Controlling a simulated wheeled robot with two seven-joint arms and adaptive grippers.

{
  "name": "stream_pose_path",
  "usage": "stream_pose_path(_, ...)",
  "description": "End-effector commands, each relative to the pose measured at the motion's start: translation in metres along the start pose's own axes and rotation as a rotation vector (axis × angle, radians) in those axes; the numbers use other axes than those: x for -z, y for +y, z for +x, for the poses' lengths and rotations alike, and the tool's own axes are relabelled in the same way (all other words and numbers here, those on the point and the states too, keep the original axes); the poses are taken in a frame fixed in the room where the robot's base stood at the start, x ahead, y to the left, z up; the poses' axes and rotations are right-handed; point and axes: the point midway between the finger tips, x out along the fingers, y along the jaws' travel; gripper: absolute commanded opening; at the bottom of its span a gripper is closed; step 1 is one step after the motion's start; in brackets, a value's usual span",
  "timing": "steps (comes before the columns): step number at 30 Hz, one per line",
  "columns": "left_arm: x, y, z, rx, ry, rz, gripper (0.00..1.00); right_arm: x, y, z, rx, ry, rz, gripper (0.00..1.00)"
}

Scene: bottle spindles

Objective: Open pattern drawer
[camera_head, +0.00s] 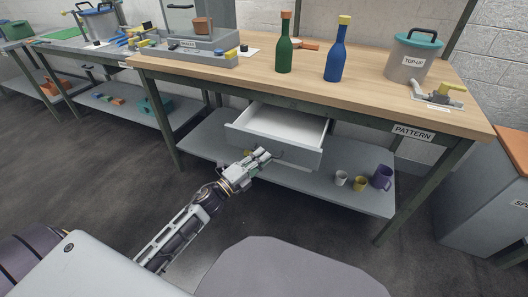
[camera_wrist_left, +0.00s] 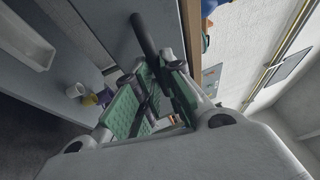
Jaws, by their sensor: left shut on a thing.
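The pattern drawer (camera_head: 290,124) is a pale open box. It is pulled out from under the wooden worktop and looks empty. The sign "PATTERN" (camera_head: 413,132) is on the table's front edge to its right. My left gripper (camera_head: 262,155) is at the drawer's front panel (camera_head: 303,158). In the left wrist view, the fingers of my left gripper (camera_wrist_left: 158,88) are closed around a dark bar handle (camera_wrist_left: 143,34). In the head view the gripper hides most of the handle. My right gripper is not in view.
A green bottle (camera_head: 284,52), a blue bottle (camera_head: 335,58) and a "TOP-UP" pot (camera_head: 410,60) stand on the worktop. A white cup (camera_head: 341,178), a yellow cup (camera_head: 360,184) and a purple mug (camera_head: 382,178) stand on the lower shelf. The floor before the table is clear.

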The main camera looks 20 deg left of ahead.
Motion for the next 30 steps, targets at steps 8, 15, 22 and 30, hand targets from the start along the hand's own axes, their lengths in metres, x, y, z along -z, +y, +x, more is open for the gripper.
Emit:
stream_pose_path(8,0.0035,-0.0012,-0.0088,-0.001,0.0,0.0,0.0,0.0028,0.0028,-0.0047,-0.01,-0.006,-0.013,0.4)
stream_pose_path(15,0.0036,-0.0013,-0.009,-0.001,0.0,0.0,0.0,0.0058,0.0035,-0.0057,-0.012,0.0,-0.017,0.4)
stream_pose_path(22,0.0036,-0.0013,-0.0089,-0.001,0.0,0.0,0.27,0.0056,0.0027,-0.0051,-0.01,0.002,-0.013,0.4)
stream_pose_path(30,0.0035,-0.0016,-0.0087,0.0,0.0,0.0,0.32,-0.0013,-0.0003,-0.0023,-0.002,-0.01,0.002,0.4)
